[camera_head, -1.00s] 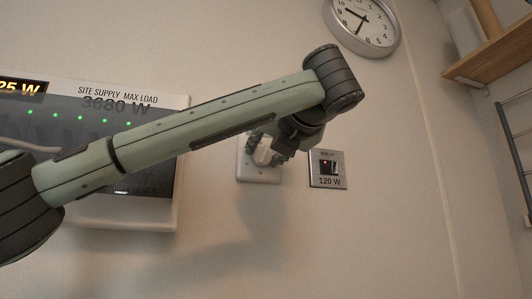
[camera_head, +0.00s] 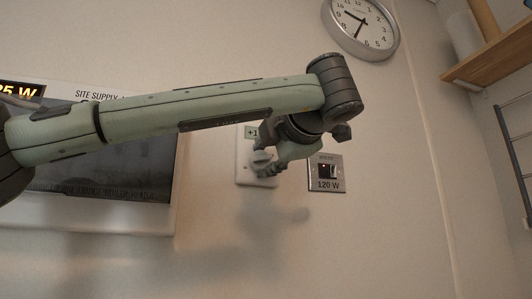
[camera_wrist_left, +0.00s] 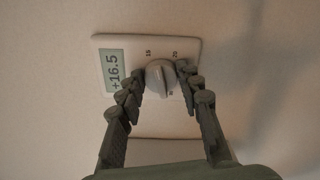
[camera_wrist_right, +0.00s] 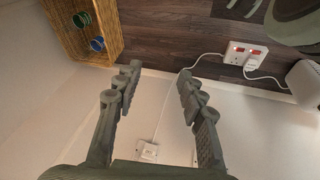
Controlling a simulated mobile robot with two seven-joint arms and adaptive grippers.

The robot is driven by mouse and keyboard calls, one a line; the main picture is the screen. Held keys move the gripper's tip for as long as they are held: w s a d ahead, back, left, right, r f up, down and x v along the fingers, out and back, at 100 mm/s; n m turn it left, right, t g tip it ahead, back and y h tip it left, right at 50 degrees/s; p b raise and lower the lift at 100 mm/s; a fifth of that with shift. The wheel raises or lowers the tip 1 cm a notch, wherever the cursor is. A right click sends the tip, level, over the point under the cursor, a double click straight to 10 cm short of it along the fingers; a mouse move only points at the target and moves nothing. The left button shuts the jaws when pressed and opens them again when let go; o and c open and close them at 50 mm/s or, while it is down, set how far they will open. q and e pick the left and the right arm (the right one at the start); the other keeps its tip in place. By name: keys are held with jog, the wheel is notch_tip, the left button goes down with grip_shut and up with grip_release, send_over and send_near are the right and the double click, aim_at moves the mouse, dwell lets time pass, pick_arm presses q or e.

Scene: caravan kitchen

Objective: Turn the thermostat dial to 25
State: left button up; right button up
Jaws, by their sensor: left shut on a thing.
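The thermostat is a white plate (camera_head: 241,172) on the wall, mostly behind my left gripper (camera_head: 265,165) in the head view. In the left wrist view the plate (camera_wrist_left: 186,46) carries a grey-green display (camera_wrist_left: 114,72) reading +16.5 and a round grey dial (camera_wrist_left: 160,77). Marks near 15 and 20 show beside the dial. My left gripper is shut on the dial, one finger on each side of it. My right gripper (camera_wrist_right: 157,80) is open, with nothing between its fingers; it is out of the head view.
A switch plate marked 120 W (camera_head: 327,173) is close right of the thermostat. A supply panel (camera_head: 100,215) is at left, partly behind my arm. A clock (camera_head: 362,27) and wooden shelf (camera_head: 492,50) are above right. The right wrist view shows a wicker basket (camera_wrist_right: 108,35) and a socket (camera_wrist_right: 245,55).

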pick_arm(q)
jog(key=shift+m, duration=1)
jog(key=shift+m+p, duration=0.4)
jog(key=m+p, duration=0.1)
jog(key=m, duration=0.3)
jog(key=shift+m+p, duration=0.3)
jog(key=shift+p, duration=0.05)
jog(key=m+p, duration=0.3)
jog(key=m, duration=0.3)
jog(key=shift+a+f, duration=0.1)
jog(key=m+p, duration=0.1)
jog(key=m, duration=0.2)
jog(key=shift+f+m, duration=0.1)
jog(key=shift+m, duration=1.1)
jog(key=shift+a+m, duration=0.1)
jog(key=shift+m, duration=0.9)
pick_arm(e)
jog(key=s+f+g, duration=0.1)
jog(key=s+f, duration=0.2)
jog(key=f, duration=1.5)
jog(key=shift+d+y, duration=0.3)
pick_arm(q)
jog(key=shift+f, duration=0.1)
